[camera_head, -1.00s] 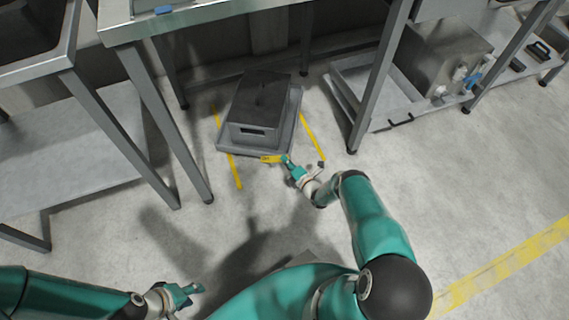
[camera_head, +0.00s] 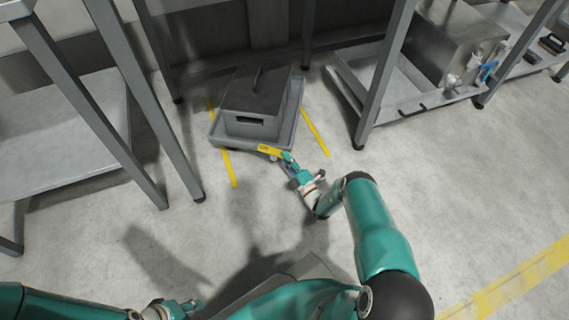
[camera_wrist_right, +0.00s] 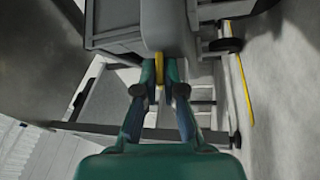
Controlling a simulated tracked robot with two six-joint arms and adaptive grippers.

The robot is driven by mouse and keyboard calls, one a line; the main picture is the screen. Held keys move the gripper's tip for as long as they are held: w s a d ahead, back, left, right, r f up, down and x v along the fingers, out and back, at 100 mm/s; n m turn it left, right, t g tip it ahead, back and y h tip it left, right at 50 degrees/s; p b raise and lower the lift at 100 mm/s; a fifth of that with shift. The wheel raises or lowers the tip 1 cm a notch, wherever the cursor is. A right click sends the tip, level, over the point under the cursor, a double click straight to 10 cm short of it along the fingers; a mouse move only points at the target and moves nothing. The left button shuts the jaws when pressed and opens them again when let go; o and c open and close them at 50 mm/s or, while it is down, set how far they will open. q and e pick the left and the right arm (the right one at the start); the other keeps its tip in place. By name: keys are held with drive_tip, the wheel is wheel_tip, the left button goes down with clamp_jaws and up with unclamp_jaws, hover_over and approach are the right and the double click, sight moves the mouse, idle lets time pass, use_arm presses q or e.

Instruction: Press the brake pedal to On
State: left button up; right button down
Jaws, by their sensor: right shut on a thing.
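The yellow brake pedal (camera_head: 270,150) sticks out from the front lower edge of a grey wheeled cart in the head view. It also shows in the right wrist view (camera_wrist_right: 159,68), between my fingertips. My right gripper (camera_head: 287,158) is at the pedal's right end and shut on it; in the right wrist view the fingers (camera_wrist_right: 160,82) stand on both sides of the yellow part. The cart (camera_head: 222,136) carries a dark grey lidded box (camera_head: 250,105). My left gripper (camera_head: 190,306) is low at the bottom left, empty and away from the cart; its finger gap is too small to judge.
Yellow floor lines (camera_head: 315,133) flank the cart. A steel table's legs (camera_head: 160,110) stand at left, and another leg (camera_head: 385,75) at right. A low shelf with a steel box (camera_head: 450,50) is at the right. The floor in front is clear.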

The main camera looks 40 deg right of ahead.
drive_tip(key=shift+a+f, duration=0.1)
drive_tip(key=shift+f, duration=0.2)
drive_tip(key=shift+s, duration=0.1)
drive_tip(key=c, duration=1.3)
unclamp_jaws()
drive_tip(key=shift+r, duration=0.1)
drive_tip(key=v, duration=1.2)
